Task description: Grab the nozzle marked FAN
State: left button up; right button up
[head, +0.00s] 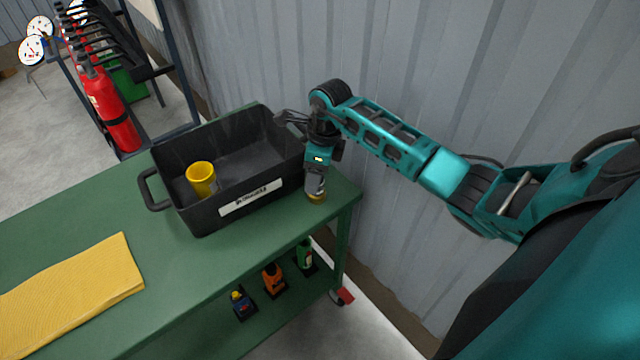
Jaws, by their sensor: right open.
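My right gripper (316,190) points down over the far right corner of the green bench, just right of the black bin. It is open. A small yellowish part shows at its fingertips; I cannot tell whether it is a separate object. A yellow cup-shaped piece (201,179) stands in the bin. On the bench's lower shelf stand a blue nozzle-like piece (241,304), an orange one (273,279) and a green one (305,257), each on a dark base. I cannot read a FAN mark on any of them. My left gripper is out of view.
The black bin (188,222) with a white label stands on the green bench (165,285). A folded yellow cloth (75,290) lies at the front left. A corrugated wall (420,90) is close behind my right arm. Red extinguishers (108,105) hang on a rack at the back left.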

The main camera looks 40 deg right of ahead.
jog(key=shift+a+f, duration=0.1)
grip_shut()
dwell(0.6)
